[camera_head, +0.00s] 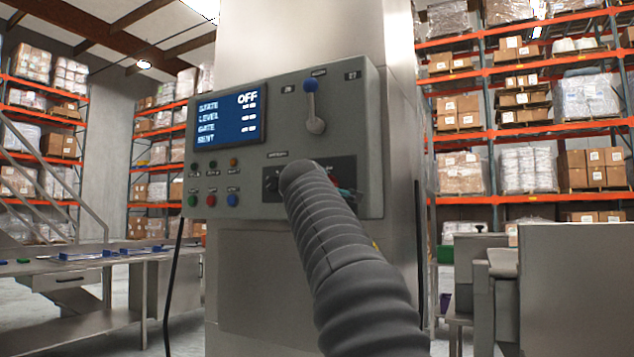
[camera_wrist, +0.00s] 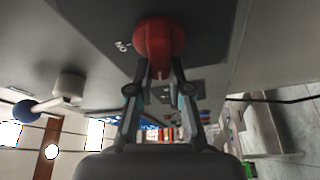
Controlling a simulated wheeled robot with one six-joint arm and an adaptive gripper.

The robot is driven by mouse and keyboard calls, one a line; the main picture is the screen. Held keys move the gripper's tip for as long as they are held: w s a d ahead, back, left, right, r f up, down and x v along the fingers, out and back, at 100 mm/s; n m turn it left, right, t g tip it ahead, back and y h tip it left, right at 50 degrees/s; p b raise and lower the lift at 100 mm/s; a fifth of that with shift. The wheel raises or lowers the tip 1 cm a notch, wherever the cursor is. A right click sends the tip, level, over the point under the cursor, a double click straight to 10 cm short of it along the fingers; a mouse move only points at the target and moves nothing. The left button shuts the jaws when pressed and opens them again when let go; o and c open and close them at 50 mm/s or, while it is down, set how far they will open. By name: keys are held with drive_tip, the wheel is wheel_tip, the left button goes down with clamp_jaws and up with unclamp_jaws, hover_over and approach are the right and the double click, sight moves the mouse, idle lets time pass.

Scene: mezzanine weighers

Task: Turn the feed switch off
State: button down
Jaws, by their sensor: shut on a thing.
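A red knob (camera_wrist: 158,36) stands on a dark plate of the control panel, with a label beside it that shows upside down and seems to read ON. My gripper (camera_wrist: 160,85) is shut on this knob, with a finger at either side of its lower part. In the head view a bit of red (camera_head: 335,181) shows past my arm, which hides most of the knob and the gripper. The panel's screen (camera_head: 231,118) shows OFF in large letters at the top right. I cannot tell which way the knob points.
A lever with a blue ball (camera_head: 310,86) stands upright above the dark plate; it also shows at left in the wrist view (camera_wrist: 24,110). Several small coloured buttons (camera_head: 212,199) sit under the screen. A steel bench (camera_head: 95,265) stands at left, and grey cabinets (camera_head: 570,275) at right.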

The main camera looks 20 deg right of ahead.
drive_tip(key=shift+f+n+g+y, duration=0.15)
drive_tip(key=shift+n+g+y, duration=0.2)
drive_tip(key=shift+n, duration=1.15)
drive_tip(key=c, duration=1.1)
unclamp_jaws()
drive_tip(key=v, duration=1.2)
